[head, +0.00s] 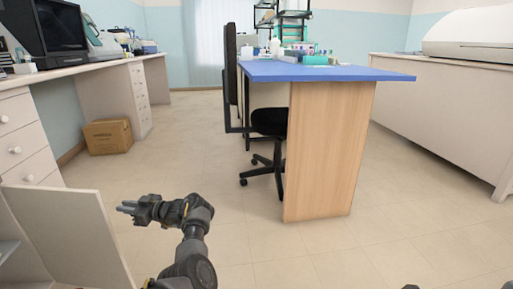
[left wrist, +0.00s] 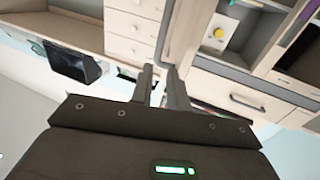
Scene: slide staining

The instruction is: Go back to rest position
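My left arm reaches in from the bottom of the head view. Its left gripper (head: 126,208) points left, over the floor and beside a pale cabinet panel (head: 70,235). In the left wrist view the gripper's two dark fingers (left wrist: 160,78) stand a little apart with a clear gap and nothing between them. My right gripper cannot be made out; only small dark bits show at the bottom right edge of the head view.
A blue-topped table (head: 325,73) with bottles and racks stands ahead, a black chair (head: 270,122) beside it. A cardboard box (head: 108,136) sits on the floor at left. White counters line both sides. The floor (head: 190,140) between is clear.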

